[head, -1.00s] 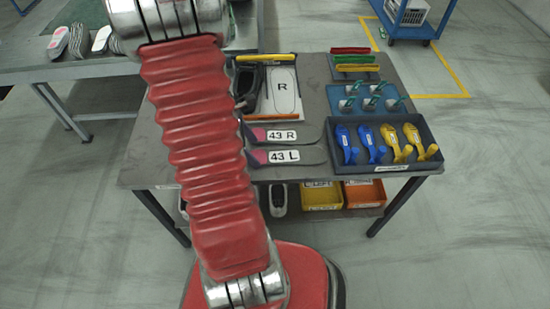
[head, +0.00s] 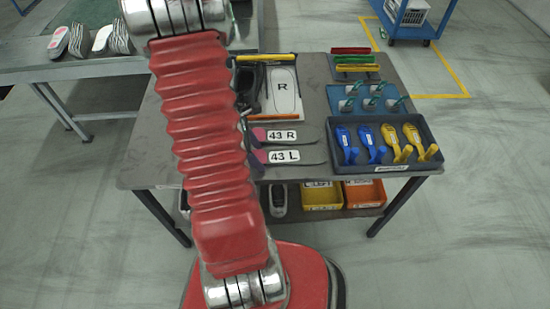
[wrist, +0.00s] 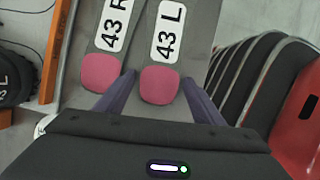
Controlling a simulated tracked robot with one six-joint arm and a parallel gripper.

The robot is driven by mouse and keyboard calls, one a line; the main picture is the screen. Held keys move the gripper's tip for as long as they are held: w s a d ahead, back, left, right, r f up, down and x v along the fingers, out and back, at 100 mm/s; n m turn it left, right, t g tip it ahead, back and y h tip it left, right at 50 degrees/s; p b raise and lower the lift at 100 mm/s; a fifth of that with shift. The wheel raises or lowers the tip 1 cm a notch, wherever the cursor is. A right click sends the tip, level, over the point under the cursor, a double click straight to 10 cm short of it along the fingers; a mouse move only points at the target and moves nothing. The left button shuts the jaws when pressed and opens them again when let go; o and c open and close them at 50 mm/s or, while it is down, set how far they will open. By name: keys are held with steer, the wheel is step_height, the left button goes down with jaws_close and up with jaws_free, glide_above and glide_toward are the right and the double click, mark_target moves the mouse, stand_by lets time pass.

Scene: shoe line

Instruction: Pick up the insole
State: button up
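Two grey insoles with pink heel patches lie side by side on the table, labelled 43 R (head: 284,135) and 43 L (head: 285,156). In the wrist view the 43 L insole (wrist: 166,55) is central and the 43 R insole (wrist: 107,45) lies to its left. My gripper (wrist: 157,82) is open in the wrist view, its two dark purple fingers on either side of the 43 L pink end. The left finger is near the gap between the insoles. I cannot tell how high the fingers are or whether they touch anything.
A dark tray (head: 427,130) holds blue and yellow shoe forms at the right of the table (head: 150,172). A dark shoe (wrist: 13,78) shows at the wrist view's left.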

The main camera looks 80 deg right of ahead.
steer(key=c, duration=0.9)
steer(key=shift+r, duration=0.15)
step_height(320, 180, up, 10)
steer(key=shift+f, duration=0.15)
stand_by(0.7)
